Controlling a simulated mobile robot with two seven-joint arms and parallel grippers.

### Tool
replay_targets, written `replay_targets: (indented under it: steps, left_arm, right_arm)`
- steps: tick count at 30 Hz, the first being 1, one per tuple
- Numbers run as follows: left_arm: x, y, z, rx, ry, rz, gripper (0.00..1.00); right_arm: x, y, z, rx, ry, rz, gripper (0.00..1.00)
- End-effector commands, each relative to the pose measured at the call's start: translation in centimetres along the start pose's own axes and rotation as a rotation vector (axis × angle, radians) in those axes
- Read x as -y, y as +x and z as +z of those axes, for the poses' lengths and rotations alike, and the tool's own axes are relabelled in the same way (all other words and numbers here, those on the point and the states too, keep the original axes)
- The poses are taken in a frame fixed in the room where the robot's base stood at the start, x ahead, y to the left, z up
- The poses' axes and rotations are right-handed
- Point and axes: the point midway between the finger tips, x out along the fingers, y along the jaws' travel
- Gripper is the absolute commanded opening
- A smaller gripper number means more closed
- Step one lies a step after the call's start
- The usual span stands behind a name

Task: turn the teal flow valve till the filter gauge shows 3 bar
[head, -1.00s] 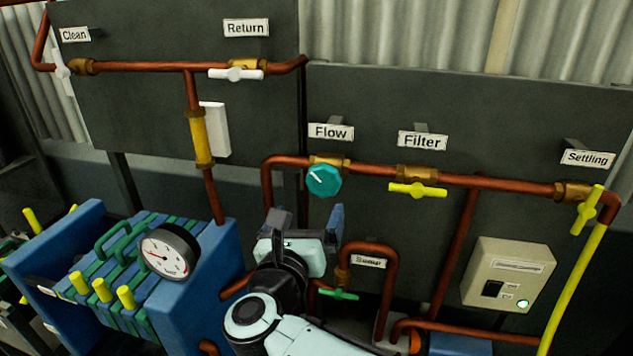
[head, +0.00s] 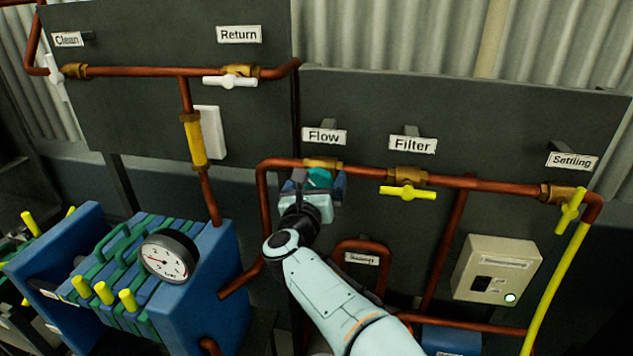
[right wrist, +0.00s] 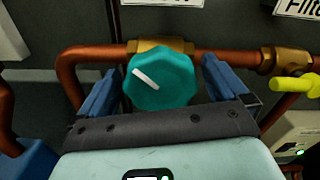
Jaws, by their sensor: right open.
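The teal flow valve (right wrist: 160,80) is a round scalloped knob with a white pointer line. In the right wrist view the line points to the upper left. My right gripper (right wrist: 163,88) is open, with one blue finger on each side of the knob and a gap visible at both sides. In the head view the gripper (head: 313,185) covers most of the knob (head: 319,177), below the Flow label (head: 324,136). The round white gauge (head: 168,257) sits on the blue filter press at left; its fine numbers are too small to read. My left gripper is not in view.
Copper pipes (head: 480,184) run along the dark panel around the knob. A yellow-handled valve (head: 408,192) sits to the right under the Filter label (head: 413,144). The blue filter press (head: 200,290) stands lower left. A beige switch box (head: 497,270) is at right.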

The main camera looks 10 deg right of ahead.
Motion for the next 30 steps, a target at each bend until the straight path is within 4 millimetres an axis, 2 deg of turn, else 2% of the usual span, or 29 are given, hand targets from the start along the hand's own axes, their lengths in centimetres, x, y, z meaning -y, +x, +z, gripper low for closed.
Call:
replay_targets:
  steps: [3, 4, 8, 20, 30]
  left_arm:
    - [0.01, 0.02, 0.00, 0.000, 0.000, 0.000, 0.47]
    - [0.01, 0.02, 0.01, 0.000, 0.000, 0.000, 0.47]
    - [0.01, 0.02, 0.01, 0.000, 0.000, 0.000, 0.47]
    - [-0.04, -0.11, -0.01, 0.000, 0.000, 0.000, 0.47]
    - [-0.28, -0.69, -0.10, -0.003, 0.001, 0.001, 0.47]
  right_arm:
    - [0.01, -0.01, -0.02, 0.000, 0.000, 0.000, 1.00]
    - [0.01, -0.02, -0.02, 0.000, 0.000, 0.000, 0.94]
    - [0.02, -0.03, -0.01, 0.000, 0.000, -0.001, 0.51]
    - [0.10, -0.02, 0.05, 0.000, -0.055, -0.002, 0.50]
    - [0.12, 0.05, 0.10, -0.001, -0.297, -0.003, 0.50]
